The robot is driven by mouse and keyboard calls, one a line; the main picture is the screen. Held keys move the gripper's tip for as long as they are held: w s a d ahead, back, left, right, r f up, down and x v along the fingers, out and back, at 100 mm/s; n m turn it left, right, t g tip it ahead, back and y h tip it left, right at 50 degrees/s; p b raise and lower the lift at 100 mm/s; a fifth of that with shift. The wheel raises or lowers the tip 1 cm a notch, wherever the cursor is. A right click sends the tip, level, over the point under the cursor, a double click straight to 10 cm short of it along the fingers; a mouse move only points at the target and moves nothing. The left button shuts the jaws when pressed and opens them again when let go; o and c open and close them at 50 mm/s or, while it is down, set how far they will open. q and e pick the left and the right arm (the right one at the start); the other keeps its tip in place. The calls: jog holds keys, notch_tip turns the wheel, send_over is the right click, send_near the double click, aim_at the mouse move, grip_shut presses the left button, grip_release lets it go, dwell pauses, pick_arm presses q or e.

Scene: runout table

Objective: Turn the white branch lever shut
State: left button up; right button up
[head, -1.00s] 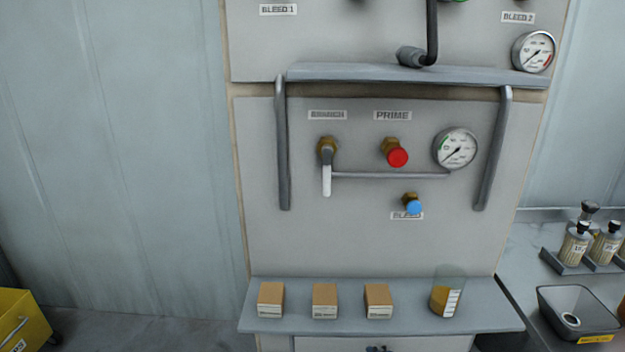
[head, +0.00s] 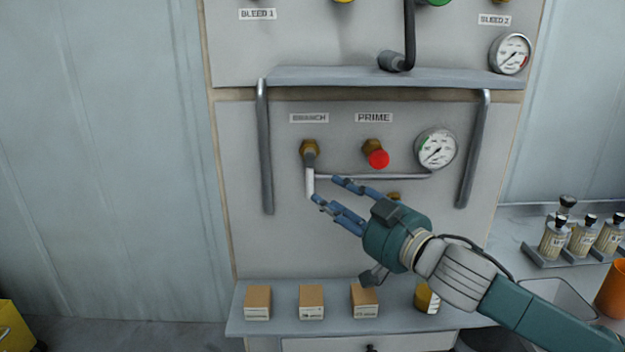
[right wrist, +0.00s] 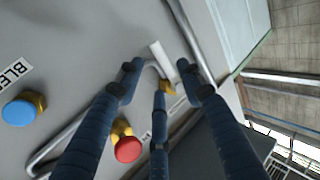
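The white branch lever (head: 310,183) hangs straight down from its brass valve (head: 310,148), under the BRANCH label (head: 309,118). My right gripper (head: 328,190) is just right of the lever's lower part, with its blue fingers spread and pointing at it. In the right wrist view the lever (right wrist: 160,53) shows beyond the fingertips, in the gap between the outer fingers. The brass valve (right wrist: 168,87) is partly behind the fingers. I cannot tell whether any finger touches the lever. My left gripper is not in view.
The red PRIME knob (head: 379,159) and a gauge (head: 436,148) are right of the lever, with a thin pipe (head: 385,176) below. A blue knob (right wrist: 18,113) shows in the right wrist view. Grey handrails (head: 265,150) flank the panel. Small boxes (head: 311,302) stand on the shelf.

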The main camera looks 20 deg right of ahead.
aim_at(312, 184)
jog(key=shift+p+x, duration=1.15)
jog(key=shift+x, duration=2.85)
jog(key=shift+f, duration=0.1)
jog(key=shift+c, duration=0.5)
grip_shut()
